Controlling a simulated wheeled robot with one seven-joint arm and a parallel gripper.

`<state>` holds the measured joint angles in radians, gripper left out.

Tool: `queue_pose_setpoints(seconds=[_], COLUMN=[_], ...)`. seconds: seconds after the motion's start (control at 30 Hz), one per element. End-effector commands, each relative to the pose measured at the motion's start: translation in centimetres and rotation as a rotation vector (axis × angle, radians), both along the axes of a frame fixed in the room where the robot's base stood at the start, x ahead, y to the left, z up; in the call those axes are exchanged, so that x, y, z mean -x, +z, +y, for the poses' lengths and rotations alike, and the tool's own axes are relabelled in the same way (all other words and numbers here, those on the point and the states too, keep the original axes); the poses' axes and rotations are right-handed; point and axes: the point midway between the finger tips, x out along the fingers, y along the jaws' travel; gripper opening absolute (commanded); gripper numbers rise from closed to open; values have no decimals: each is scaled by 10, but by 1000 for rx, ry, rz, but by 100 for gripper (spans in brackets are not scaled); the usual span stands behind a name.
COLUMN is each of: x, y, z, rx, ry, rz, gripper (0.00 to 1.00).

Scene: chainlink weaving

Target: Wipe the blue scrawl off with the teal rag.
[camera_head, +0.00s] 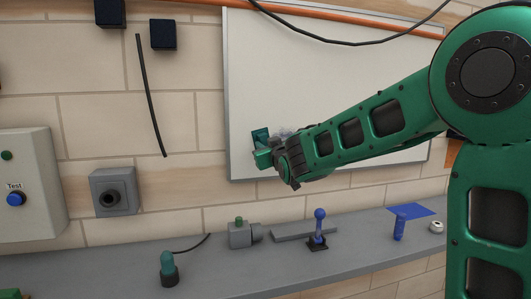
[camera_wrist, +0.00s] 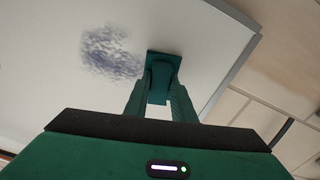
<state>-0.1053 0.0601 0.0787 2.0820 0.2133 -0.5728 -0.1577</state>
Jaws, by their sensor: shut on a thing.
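The blue scrawl (camera_wrist: 112,50) is a smudgy blue-grey patch on the whiteboard (camera_head: 330,70), left of the rag in the wrist view. In the head view a bit of the scrawl (camera_head: 286,133) shows above my gripper, and my arm hides part of the board around it. The teal rag (camera_wrist: 168,61) is a small flat square, at or very close to the board near its edge. It also shows in the head view (camera_head: 260,136). My gripper (camera_wrist: 160,84) is shut on the rag. Whether the rag touches the board I cannot tell.
Below the board runs a grey shelf (camera_head: 110,272) with a teal-topped knob (camera_head: 168,268), a grey valve block (camera_head: 240,235), a blue joystick (camera_head: 319,228) and a blue cylinder (camera_head: 399,228). A control box (camera_head: 30,180) is at the left. A black cable (camera_head: 345,40) crosses the board's top.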

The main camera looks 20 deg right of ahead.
Motion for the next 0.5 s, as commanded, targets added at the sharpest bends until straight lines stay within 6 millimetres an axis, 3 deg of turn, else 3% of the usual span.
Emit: queue_pose_setpoints(seconds=[0.1, 0.5], x=[0, 1], y=[11, 11], z=[-1, -25], rx=[0, 1], ry=[-2, -6], rz=[-7, -4], gripper=[5, 5])
